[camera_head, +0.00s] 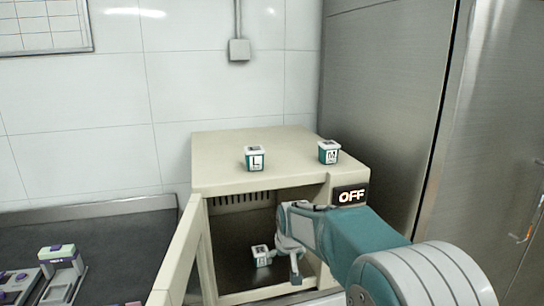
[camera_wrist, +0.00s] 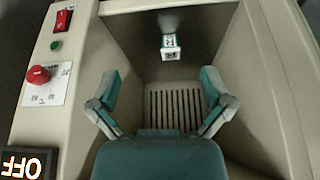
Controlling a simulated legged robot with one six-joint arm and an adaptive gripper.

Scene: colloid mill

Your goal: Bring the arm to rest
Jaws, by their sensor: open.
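My gripper (camera_wrist: 159,95) is open and empty, with its two fingers spread apart. In the head view my gripper (camera_head: 292,246) is at the open front of a cream machine (camera_head: 225,174), partly inside its chamber. A small white and teal box (camera_head: 261,256) stands on the chamber floor, just left of the gripper and partly close to its fingers. In the wrist view the same kind of box (camera_wrist: 170,46) shows inside the chamber, apart from the fingertips. The forearm covers part of the machine's right front.
Two small boxes, marked L (camera_head: 255,159) and M (camera_head: 329,152), stand on the machine's top. Its door (camera_head: 178,256) is swung open at left. A panel reads OFF (camera_head: 350,195); a red button (camera_wrist: 39,75) sits beside the chamber. A steel cabinet (camera_head: 390,110) stands at right.

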